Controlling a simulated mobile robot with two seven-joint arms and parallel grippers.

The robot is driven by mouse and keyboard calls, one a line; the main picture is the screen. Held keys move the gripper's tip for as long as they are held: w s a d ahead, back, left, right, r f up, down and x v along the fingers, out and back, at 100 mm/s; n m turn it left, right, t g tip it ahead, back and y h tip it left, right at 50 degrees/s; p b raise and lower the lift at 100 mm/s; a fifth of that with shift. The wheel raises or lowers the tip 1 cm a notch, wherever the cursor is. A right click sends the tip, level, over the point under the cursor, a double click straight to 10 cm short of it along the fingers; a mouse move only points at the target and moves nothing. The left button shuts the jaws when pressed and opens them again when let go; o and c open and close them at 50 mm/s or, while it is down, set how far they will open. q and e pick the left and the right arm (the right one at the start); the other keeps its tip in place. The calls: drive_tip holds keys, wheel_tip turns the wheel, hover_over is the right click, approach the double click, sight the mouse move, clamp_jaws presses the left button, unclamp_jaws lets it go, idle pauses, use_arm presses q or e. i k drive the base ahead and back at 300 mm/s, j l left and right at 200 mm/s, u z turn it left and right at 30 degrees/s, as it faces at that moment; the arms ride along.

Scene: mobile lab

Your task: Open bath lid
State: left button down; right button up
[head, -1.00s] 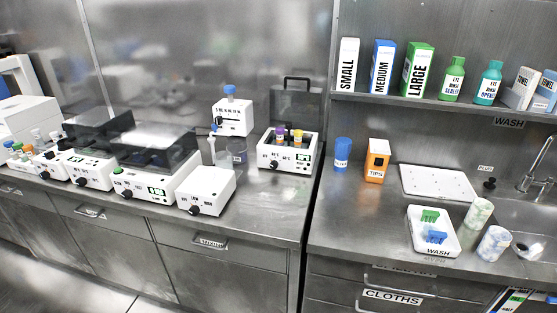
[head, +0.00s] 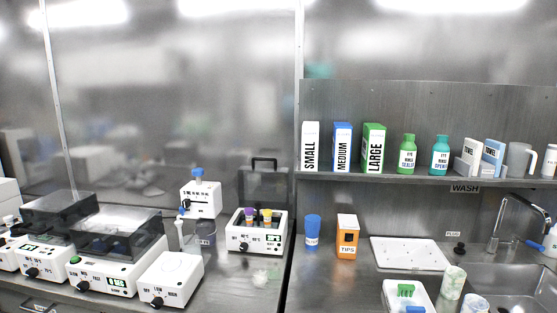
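A white heated unit (head: 254,240) on the left bench holds several tubes with purple and yellow caps. A dark see-through lid (head: 264,188) with a black handle stands upright behind it, seemingly raised. Two other white units to the left have dark see-through lids lying shut: one lid (head: 118,228) is on a wide unit with a green knob, the other lid (head: 60,207) is further left. No label naming a bath is readable, so I cannot tell which unit is the bath. Neither of my grippers is in view.
A white unit (head: 172,280) with a black knob stands at the bench front. Right are a blue cup (head: 312,230), an orange tips box (head: 347,237), a white board (head: 409,253) and the sink (head: 510,285). A shelf (head: 400,177) above holds boxes and bottles.

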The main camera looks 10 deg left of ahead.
sight(266, 204)
drive_tip(key=i+j+z, duration=0.1)
drive_tip(key=z, duration=0.25)
drive_tip(key=i+j+z, duration=0.1)
drive_tip(key=j+z, duration=0.3)
drive_tip(key=z, duration=0.25)
drive_tip(key=i+j+z, duration=0.2)
drive_tip(key=j, duration=0.25)
drive_tip(key=j+z, duration=0.15)
drive_tip(key=j, duration=1.2)
drive_tip(key=z, duration=0.05)
